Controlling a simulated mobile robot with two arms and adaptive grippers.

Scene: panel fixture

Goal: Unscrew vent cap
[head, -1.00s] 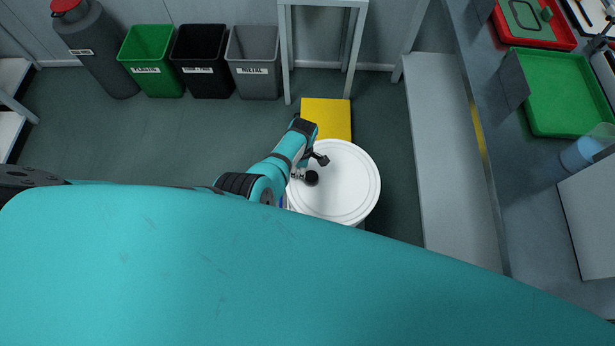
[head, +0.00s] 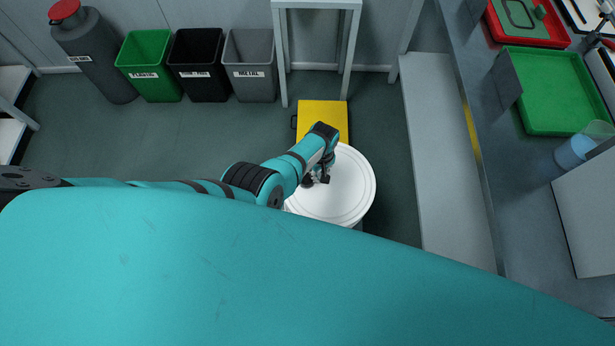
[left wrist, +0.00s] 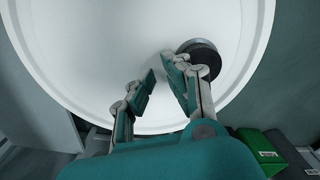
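A white round drum lid (head: 345,195) stands in the middle of the head view and fills much of the left wrist view (left wrist: 90,50). The dark round vent cap (left wrist: 205,50) sits near the lid's rim, partly hidden behind one finger. In the head view the cap (head: 307,182) is a small dark shape at the lid's left side. My left gripper (left wrist: 162,74) is open over the lid, with a gap between its fingertips. The cap lies beside the right-hand finger, not between the fingers; contact cannot be told. My right gripper is not in view.
A yellow box (head: 322,117) stands behind the drum. Green (head: 150,75), black (head: 197,75) and grey (head: 249,75) bins line the back wall. A workbench (head: 545,170) with trays runs along the right. Open floor lies to the left. My teal body part hides the foreground.

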